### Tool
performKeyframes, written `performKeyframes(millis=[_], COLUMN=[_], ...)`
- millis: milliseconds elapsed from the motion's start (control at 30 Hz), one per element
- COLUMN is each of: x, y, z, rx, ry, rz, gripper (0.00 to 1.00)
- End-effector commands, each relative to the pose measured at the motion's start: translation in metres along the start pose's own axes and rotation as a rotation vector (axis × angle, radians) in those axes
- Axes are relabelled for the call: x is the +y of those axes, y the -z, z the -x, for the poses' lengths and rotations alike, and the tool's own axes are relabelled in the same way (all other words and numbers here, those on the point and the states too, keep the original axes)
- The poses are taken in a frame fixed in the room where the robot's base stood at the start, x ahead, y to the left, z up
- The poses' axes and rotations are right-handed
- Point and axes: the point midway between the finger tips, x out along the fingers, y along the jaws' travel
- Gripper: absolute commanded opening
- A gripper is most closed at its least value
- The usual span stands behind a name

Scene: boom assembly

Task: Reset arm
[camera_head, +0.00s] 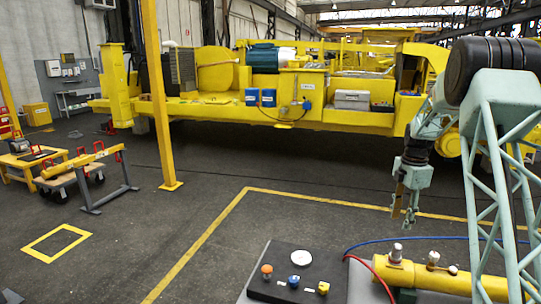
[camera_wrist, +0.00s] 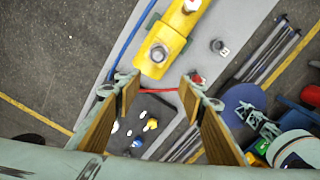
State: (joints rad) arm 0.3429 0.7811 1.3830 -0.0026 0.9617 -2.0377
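My gripper (camera_head: 405,205) hangs from my pale green arm on the right of the head view, pointing down above the floor behind the workbench. In the wrist view my gripper (camera_wrist: 154,88) has its two wood-coloured finger pads wide apart, with nothing between them in its grasp. Below it lie the yellow cylinder (camera_wrist: 180,22) with metal fittings and part of a black control panel (camera_wrist: 158,105). The yellow cylinder also shows at the lower right of the head view (camera_head: 425,278), partly hidden by my arm.
The black panel (camera_head: 270,291) carries a white disc and orange, blue and yellow knobs. Red and blue hoses run beside the cylinder. A yellow post (camera_head: 158,100), trestles and a cart (camera_head: 68,177) stand left. A large yellow machine (camera_head: 330,112) fills the back. The middle floor is clear.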

Motion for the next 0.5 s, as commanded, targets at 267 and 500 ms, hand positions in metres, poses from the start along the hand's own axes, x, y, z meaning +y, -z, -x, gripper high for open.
performKeyframes(millis=[267, 500], x=[-0.018, -0.036], y=[0.032, 0.060], z=[0.041, 0.074], rx=[-0.009, -0.013], ry=[-0.022, -0.041], rz=[-0.110, -0.206], gripper=[0.37, 0.37])
